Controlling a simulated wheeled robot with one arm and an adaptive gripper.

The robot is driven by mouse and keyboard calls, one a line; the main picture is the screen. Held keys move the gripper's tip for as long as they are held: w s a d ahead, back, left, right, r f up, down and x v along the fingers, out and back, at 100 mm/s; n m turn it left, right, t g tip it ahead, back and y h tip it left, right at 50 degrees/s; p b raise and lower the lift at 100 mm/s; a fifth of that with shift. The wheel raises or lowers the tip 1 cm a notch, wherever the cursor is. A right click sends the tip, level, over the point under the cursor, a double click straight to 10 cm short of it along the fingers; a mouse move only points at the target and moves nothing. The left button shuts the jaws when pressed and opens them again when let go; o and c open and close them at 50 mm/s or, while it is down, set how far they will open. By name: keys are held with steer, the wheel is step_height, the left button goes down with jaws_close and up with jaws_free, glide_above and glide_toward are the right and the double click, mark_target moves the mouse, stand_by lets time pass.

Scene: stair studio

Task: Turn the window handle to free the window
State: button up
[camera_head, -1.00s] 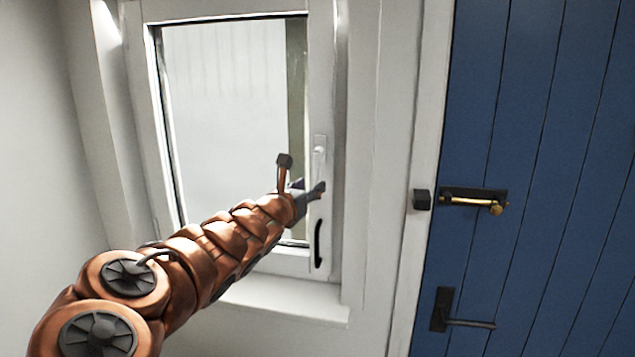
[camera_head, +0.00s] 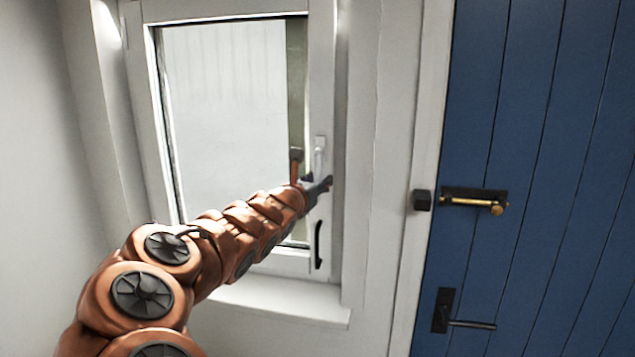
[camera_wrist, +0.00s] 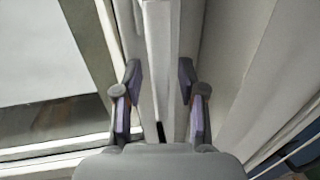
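The white window handle (camera_head: 320,147) is on the right stile of the window sash (camera_head: 318,90), its lever pointing down. My gripper (camera_head: 318,187) is at the stile, around the lever's lower end, and partly hides it. In the wrist view my gripper (camera_wrist: 160,85) is open, one finger on each side of a white upright bar (camera_wrist: 162,45) that looks like the handle lever. Gaps show between the bar and both fingers. The window looks closed.
A black pull (camera_head: 318,245) is lower on the same stile. The white sill (camera_head: 285,297) juts out below. To the right is a blue door (camera_head: 550,130) with a brass-and-black bolt (camera_head: 470,200) and a black lever (camera_head: 465,322).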

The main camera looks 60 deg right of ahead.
jaws_close()
